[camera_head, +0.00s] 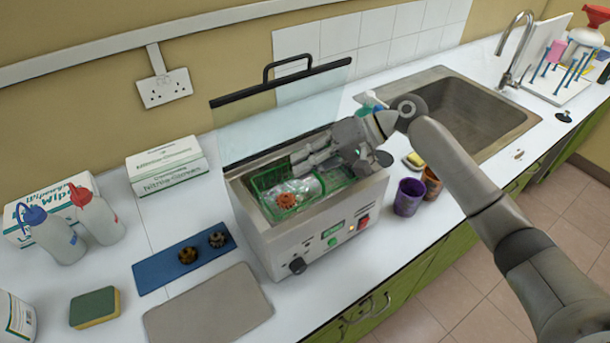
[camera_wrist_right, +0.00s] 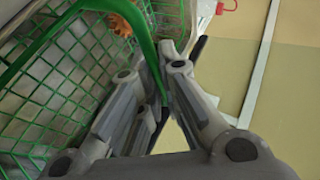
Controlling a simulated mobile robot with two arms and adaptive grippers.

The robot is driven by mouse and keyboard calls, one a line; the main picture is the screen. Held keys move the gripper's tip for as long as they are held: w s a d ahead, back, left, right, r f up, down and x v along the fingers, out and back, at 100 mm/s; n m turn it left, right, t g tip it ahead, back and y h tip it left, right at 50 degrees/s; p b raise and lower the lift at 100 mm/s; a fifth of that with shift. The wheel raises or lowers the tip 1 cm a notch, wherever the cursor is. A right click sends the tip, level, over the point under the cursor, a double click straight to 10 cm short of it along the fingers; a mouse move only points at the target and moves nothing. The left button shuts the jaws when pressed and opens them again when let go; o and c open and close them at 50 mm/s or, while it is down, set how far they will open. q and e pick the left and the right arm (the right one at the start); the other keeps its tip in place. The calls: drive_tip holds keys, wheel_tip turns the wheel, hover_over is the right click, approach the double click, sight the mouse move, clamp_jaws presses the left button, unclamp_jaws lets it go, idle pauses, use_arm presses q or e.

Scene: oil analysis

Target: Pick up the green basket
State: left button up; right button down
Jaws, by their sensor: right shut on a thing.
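The green basket (camera_head: 264,181) is a wire-mesh basket inside the open metal bath (camera_head: 305,231). It holds an orange-brown gear (camera_head: 286,200) and something clear. My right gripper (camera_head: 305,165) reaches in from the right over the bath and is at the basket's back side. In the right wrist view, the basket's green mesh (camera_wrist_right: 60,95) fills the left, and the gripper (camera_wrist_right: 160,105) is shut on the green handle bar (camera_wrist_right: 147,45). The gear (camera_wrist_right: 128,14) shows at the top there. I cannot tell whether the basket is lifted. My left gripper is not in view.
The bath's glass lid (camera_head: 285,105) stands raised behind it. Purple (camera_head: 408,197) and orange (camera_head: 432,183) cups stand right of the bath, near the sink (camera_head: 470,105). A blue mat (camera_head: 160,273) with two dark gears and a grey mat (camera_head: 210,308) lie to the left.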

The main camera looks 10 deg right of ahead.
drive_tip(key=r, duration=0.2)
drive_tip(key=r+b, duration=0.1)
drive_tip(key=r, duration=0.5)
drive_tip(key=shift+s+d+b, duration=0.1)
drive_tip(key=shift+s+b, duration=0.25)
drive_tip(key=s+d+b, duration=0.2)
drive_tip(key=s+d, duration=0.1)
drive_tip(key=s, duration=0.5)
drive_tip(key=s+d+b, duration=0.3)
drive_tip(key=s+d, duration=0.1)
drive_tip(key=s, duration=0.5)
drive_tip(key=shift+s+b, duration=0.25)
drive_tip(key=shift+b, duration=0.1)
drive_tip(key=shift+d, duration=0.1)
